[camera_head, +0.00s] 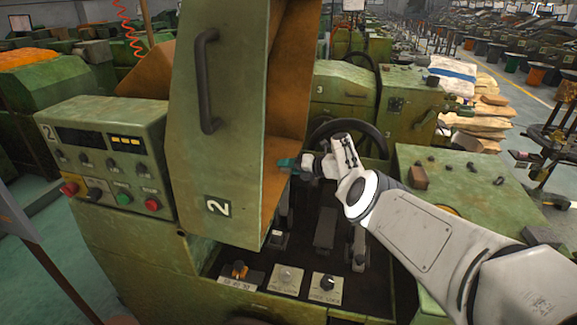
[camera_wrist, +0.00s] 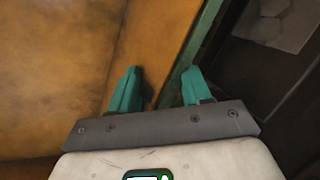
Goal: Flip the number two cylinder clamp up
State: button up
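The number two machine has a tall green cover (camera_head: 215,130) marked "2", with a dark handle and an orange-brown inner side. Below and behind it is a dark recess with a metal lever (camera_head: 358,246) and a dark block (camera_head: 325,228). I cannot tell which part is the cylinder clamp; the cover hides part of the recess. My gripper (camera_head: 287,164) is at the cover's right edge, above the recess. In the wrist view my gripper (camera_wrist: 160,72) has its teal fingers apart, with the orange-brown panel and a green edge beyond them. Contact cannot be told.
A control box (camera_head: 107,155) with buttons stands left of the cover. Labelled knobs (camera_head: 285,279) line the recess's front. A dark handwheel (camera_head: 350,137) is behind my wrist. A green machine top (camera_head: 460,190) with small dark parts lies right. The aisle is open at far right.

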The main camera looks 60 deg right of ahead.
jog(key=shift+o, duration=1)
jog(key=shift+a+f, duration=0.35)
jog(key=shift+f, duration=0.2)
jog(key=shift+s+r, duration=0.1)
jog(key=shift+r, duration=0.05)
jog(key=shift+s+a+r+p, duration=0.1)
jog(key=shift+s+r+p, duration=0.1)
jog(key=shift+p, duration=0.35)
jog(key=p+v, duration=0.5)
jog(key=v, duration=0.5)
jog(key=shift+d+r, duration=0.2)
jog(key=shift+d, duration=0.1)
jog(key=shift+s, duration=0.1)
